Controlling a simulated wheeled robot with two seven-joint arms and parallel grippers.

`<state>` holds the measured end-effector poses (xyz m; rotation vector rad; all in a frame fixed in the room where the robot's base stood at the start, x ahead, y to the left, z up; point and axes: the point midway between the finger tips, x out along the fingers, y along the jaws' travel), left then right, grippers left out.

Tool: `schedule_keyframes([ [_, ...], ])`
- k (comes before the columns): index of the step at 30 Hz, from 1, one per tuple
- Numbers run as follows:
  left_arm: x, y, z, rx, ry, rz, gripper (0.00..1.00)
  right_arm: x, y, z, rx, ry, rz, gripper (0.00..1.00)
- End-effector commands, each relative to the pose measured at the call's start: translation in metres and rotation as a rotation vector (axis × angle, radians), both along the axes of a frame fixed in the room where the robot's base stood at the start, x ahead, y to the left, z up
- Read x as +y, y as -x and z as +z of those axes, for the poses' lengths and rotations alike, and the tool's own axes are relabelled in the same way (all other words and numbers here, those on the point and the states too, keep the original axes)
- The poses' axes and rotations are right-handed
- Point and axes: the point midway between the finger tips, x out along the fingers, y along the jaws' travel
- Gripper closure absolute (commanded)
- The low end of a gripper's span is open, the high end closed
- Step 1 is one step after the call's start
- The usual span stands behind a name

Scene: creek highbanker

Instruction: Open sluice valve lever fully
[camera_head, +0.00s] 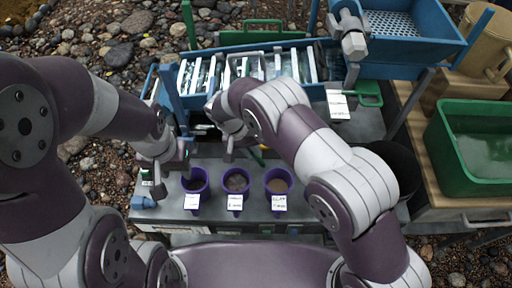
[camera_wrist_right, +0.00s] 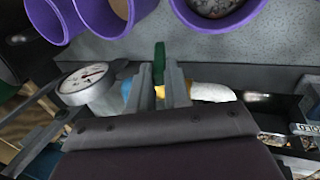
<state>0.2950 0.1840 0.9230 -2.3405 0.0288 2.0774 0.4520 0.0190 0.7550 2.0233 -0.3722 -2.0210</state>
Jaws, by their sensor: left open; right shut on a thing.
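The sluice valve lever is a green handle (camera_wrist_right: 159,55) standing between the fingers in the right wrist view, above a brass-coloured valve body (camera_wrist_right: 159,92) on a pipe. My right gripper (camera_wrist_right: 164,88) is shut on this lever. In the head view my right gripper (camera_head: 236,153) is behind the purple cups, and a bit of green (camera_head: 257,156) shows beside it; the valve itself is mostly hidden there by the arm. My left gripper (camera_head: 161,181) is open and empty at the left end of the grey bench, left of the cups.
Several labelled purple cups (camera_head: 235,184) stand on the grey bench (camera_head: 320,234) close to my right gripper. A round dial gauge (camera_wrist_right: 85,82) sits beside the valve. A blue sluice (camera_head: 250,72) lies behind, and a green tub (camera_head: 474,150) of water stands at right.

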Motion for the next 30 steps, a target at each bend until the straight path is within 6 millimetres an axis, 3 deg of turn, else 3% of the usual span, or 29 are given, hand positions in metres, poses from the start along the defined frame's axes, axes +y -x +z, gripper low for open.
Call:
schedule_keyframes([
  [8,0.0,0.0,0.0,0.001,0.0,0.0,0.57,0.0,0.001,-0.001,0.001,0.01,-0.001,1.0],
  [9,0.0,0.0,0.0,0.001,0.0,0.0,0.57,0.0,0.001,-0.001,0.001,0.01,-0.001,0.8],
  [11,0.0,0.0,0.0,0.0,0.0,0.0,0.57,0.0,0.001,-0.001,0.002,0.01,-0.002,0.6],
  [12,0.0,0.0,0.0,0.001,0.0,0.0,0.57,0.0,0.001,-0.001,0.002,0.01,-0.002,0.57],
  [23,0.0,0.0,0.009,0.001,0.0,0.0,0.57,0.003,0.0,0.009,0.001,0.008,-0.001,0.57],
  [26,0.0,0.0,0.024,0.001,0.0,0.0,0.57,0.009,0.0,0.027,0.001,0.008,0.0,0.57],
  [30,0.0,0.0,0.067,0.0,0.0,0.0,0.57,0.022,0.001,0.069,0.002,0.009,0.0,0.57],
])
